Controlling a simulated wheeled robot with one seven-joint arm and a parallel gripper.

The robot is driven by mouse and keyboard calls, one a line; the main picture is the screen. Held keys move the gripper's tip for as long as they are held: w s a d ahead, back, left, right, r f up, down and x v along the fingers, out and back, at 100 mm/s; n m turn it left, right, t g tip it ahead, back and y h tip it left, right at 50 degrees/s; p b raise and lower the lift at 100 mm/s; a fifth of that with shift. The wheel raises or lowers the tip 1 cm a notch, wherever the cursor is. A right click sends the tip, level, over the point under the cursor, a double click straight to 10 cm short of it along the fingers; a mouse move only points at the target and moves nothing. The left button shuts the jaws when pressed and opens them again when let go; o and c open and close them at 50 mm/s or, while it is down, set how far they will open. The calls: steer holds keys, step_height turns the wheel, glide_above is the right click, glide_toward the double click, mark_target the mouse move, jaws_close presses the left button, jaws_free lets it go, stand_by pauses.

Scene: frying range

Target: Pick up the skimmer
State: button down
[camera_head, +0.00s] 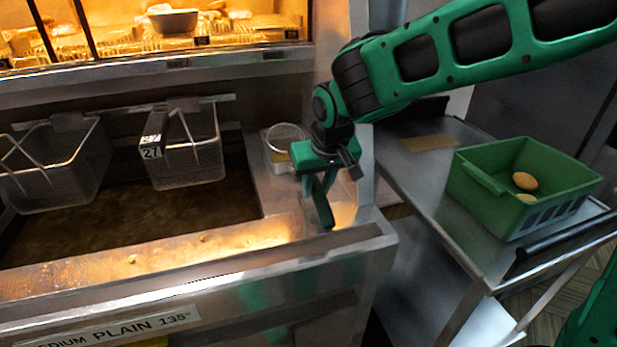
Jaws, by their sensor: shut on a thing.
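The skimmer (286,133) shows as a round wire ring at the small metal holder (281,160) on the right end of the fryer top. My gripper (322,205) points down just right of and in front of the ring, above the fryer's steel ledge. It is shut on the skimmer. The handle and the grip on it are mostly hidden by the gripper's own body and fingers. I cannot tell whether the ring is clear of the holder.
Two wire fry baskets (188,160) (58,175) hang over the dark oil vat (130,215) at left. A lit food cabinet (150,30) is behind. At right, a steel cart (425,190) carries a green crate (480,205) with brown, rounded items inside.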

step_height(320, 180, up, 7)
steer(key=shift+r, duration=0.1)
steer(key=s+d, duration=0.2)
steer(key=s, duration=0.6)
steer(key=s+d, duration=0.3)
steer(key=s, duration=0.6)
steer(key=shift+s, duration=0.15)
steer(key=shift+a, duration=0.1)
